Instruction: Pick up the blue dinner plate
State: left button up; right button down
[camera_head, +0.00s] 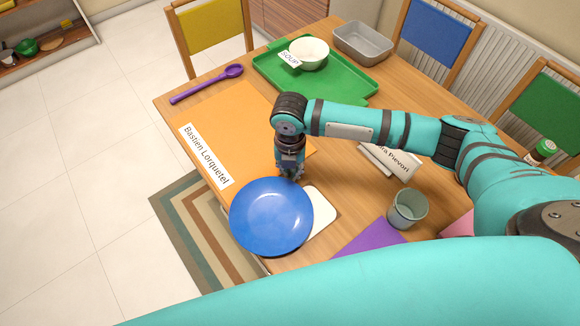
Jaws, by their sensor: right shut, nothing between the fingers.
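The blue dinner plate (270,217) lies near the left edge of the wooden table, face up. It covers part of a white board (321,213) and a corner of the orange placemat. My right gripper (291,176) points down at the plate's upper rim. The fingers are small and dark here; they look shut and hold nothing. Whether they touch the rim, I cannot tell. My left gripper is not in view.
An orange placemat (236,123) with a name card (205,155) and a purple spoon (207,84) lie beyond. A green tray (345,85) holds a white bowl (308,53); a grey bin (363,43) stands behind. A grey-green cup (407,209) stands right of the plate, by a purple sheet (368,240).

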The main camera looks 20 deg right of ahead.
aim_at(288, 191)
jog(key=shift+s+r, duration=0.1)
jog(key=s+p, duration=0.1)
jog(key=s+a+p, duration=0.1)
jog(key=s+p, duration=0.2)
jog(key=shift+s+a+r+p, duration=0.15)
jog(key=shift+a+p, duration=0.2)
jog(key=shift+s+a+f, duration=0.15)
jog(key=shift+s+f, duration=0.05)
jog(key=shift+s, duration=0.05)
notch_tip(288, 191, up, 10)
jog(key=p, duration=1.1)
